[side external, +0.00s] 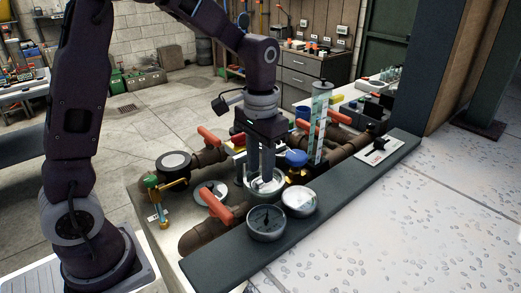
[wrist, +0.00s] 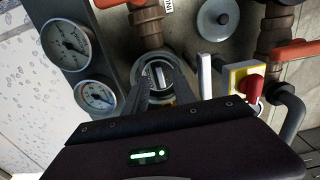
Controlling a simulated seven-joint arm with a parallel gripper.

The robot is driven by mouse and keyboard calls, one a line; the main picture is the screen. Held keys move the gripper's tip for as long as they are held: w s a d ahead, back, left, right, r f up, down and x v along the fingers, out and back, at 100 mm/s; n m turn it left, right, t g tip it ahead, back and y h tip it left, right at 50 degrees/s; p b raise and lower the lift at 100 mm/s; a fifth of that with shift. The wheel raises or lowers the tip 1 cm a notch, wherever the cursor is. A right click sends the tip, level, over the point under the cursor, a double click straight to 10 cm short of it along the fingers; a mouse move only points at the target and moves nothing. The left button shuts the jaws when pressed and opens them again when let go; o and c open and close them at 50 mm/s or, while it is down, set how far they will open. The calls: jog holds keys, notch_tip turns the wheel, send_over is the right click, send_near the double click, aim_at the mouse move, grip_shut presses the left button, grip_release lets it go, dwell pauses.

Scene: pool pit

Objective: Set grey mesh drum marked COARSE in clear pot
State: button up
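My gripper (side external: 264,178) points straight down, with its two fingertips inside the rim of the round clear pot (side external: 279,187). In the wrist view the pot (wrist: 164,58) is a pale ring around my fingertips (wrist: 160,76). A small light-grey piece (wrist: 160,70) shows between the tips. It may be part of the mesh drum, but no COARSE mark is readable. The fingers stand a little apart. Whether they press on that piece is not clear. The fingers and the pot wall hide most of what is inside.
Two round gauges (side external: 266,222) (side external: 299,201) stand close in front of the pot. Brown pipes with red-orange handles (side external: 215,205) flank it. A grey lid-like disc (side external: 210,193) lies to the left. A blue cap (side external: 296,158) and a tall clear column (side external: 320,125) stand to the right.

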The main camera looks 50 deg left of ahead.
notch_tip(320, 180, up, 8)
jog(key=s+d+r+t, duration=0.1)
jog(key=s+t, duration=0.4)
jog(key=s, duration=1.5)
jog(key=shift+r+t, duration=0.3)
